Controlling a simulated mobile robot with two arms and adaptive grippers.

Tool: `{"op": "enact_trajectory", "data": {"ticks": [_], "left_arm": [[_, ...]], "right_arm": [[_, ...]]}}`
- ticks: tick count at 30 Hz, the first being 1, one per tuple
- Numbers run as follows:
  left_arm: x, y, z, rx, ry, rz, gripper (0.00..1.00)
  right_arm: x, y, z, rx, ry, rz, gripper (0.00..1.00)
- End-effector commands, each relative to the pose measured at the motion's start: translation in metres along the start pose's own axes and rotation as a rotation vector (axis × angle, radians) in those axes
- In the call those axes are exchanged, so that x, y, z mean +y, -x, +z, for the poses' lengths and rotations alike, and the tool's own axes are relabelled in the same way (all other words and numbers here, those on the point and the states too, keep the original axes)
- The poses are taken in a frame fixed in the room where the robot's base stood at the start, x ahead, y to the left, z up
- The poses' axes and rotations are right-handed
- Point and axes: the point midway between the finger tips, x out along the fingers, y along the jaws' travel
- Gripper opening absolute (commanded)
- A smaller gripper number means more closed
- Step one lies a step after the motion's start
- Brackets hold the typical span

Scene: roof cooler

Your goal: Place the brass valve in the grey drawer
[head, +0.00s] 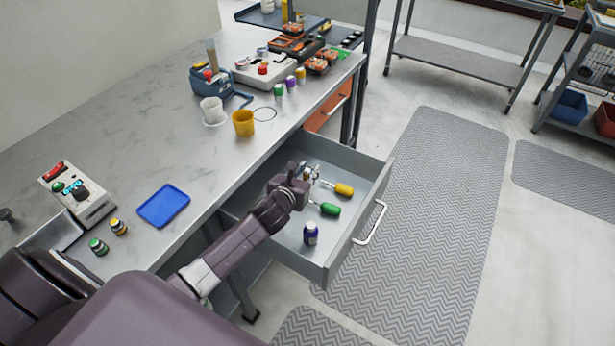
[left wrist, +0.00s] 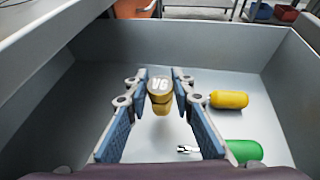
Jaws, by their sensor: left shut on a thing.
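The brass valve (left wrist: 159,90), a gold-coloured piece with "VG" on its top, is between the fingertips of my left gripper (left wrist: 160,87) in the left wrist view. The gripper is shut on it and holds it above the drawer floor. The grey drawer (head: 350,235) is pulled open from under the bench; its walls also show in the left wrist view (left wrist: 215,45). In the head view my left gripper (head: 305,172) is inside the drawer's outline, and its wrist hides part of the drawer. My right gripper is not in view.
A yellow-handled tool (head: 343,190), a green-handled tool (head: 329,209) and a dark blue bottle (head: 311,234) lie or stand in the drawer. The bench holds a blue tray (head: 164,205), a yellow cup (head: 243,123) and a control box (head: 77,194). The drawer's left floor looks clear.

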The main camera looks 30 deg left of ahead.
Motion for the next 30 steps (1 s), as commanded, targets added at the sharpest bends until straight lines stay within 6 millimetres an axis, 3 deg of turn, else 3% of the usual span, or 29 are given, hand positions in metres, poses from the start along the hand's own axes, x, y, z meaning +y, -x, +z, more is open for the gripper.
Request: {"op": "enact_trajectory", "data": {"ticks": [4, 15, 16, 20, 30], "left_arm": [[0.0, -0.008, -0.018, 0.0, 0.001, 0.001, 0.0], [0.0, -0.009, -0.021, -0.002, -0.001, 0.0, 0.0], [0.0, -0.009, -0.022, 0.0, -0.001, 0.0, 0.23], [0.0, -0.009, -0.021, -0.001, 0.0, 0.0, 0.38], [0.0, -0.008, -0.018, -0.001, 0.001, 0.001, 0.4]], "right_arm": [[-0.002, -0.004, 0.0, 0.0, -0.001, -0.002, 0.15], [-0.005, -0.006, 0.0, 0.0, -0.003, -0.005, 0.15], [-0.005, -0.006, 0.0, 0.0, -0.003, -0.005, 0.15], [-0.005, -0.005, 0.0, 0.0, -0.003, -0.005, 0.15], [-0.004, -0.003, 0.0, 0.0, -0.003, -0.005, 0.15]]}}
